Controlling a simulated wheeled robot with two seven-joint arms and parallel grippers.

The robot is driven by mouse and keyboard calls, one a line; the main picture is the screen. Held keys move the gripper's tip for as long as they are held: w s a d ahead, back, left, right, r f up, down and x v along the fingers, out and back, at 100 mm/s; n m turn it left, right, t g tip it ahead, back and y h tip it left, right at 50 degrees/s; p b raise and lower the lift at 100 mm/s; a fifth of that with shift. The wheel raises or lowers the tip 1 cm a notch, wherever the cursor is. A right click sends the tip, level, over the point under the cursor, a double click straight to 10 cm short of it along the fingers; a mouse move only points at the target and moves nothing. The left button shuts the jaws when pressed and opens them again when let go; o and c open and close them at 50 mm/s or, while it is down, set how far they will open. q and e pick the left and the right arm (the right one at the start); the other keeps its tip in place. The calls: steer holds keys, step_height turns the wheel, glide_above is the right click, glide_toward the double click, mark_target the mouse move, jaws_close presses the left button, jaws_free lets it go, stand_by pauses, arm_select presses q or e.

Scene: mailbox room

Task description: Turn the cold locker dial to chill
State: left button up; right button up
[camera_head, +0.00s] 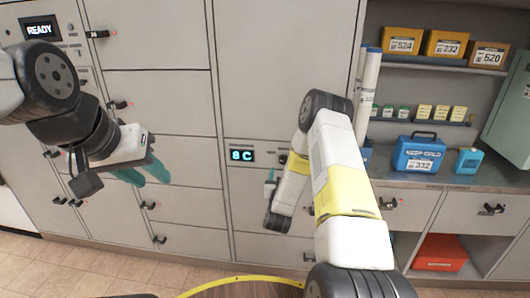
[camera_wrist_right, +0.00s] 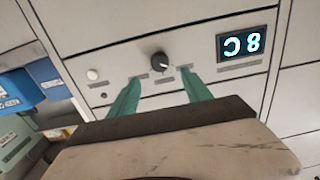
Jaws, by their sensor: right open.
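The cold locker dial (camera_wrist_right: 160,62) is a black round knob with a light pointer mark, on a pale panel strip in the right wrist view. Beside it a dark display (camera_wrist_right: 246,43) reads 8 C, upside down there; the display (camera_head: 241,156) also shows upright in the head view. My right gripper (camera_wrist_right: 160,76) is open, its teal fingertips on either side of the dial, just short of it in the picture; contact cannot be told. My left gripper (camera_head: 146,172) is open and empty before the left lockers.
A white button (camera_wrist_right: 92,74) sits on the same strip. Right of my right arm, a counter holds a blue cool box (camera_head: 417,155) and a blue pack (camera_head: 468,161). Boxes (camera_head: 447,43) stand on a shelf above. Locker handles (camera_head: 120,104) stick out at left.

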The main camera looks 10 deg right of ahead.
mark_target(283, 162)
steer(key=x, duration=0.8)
steer(key=shift+f, duration=0.15)
jaws_close()
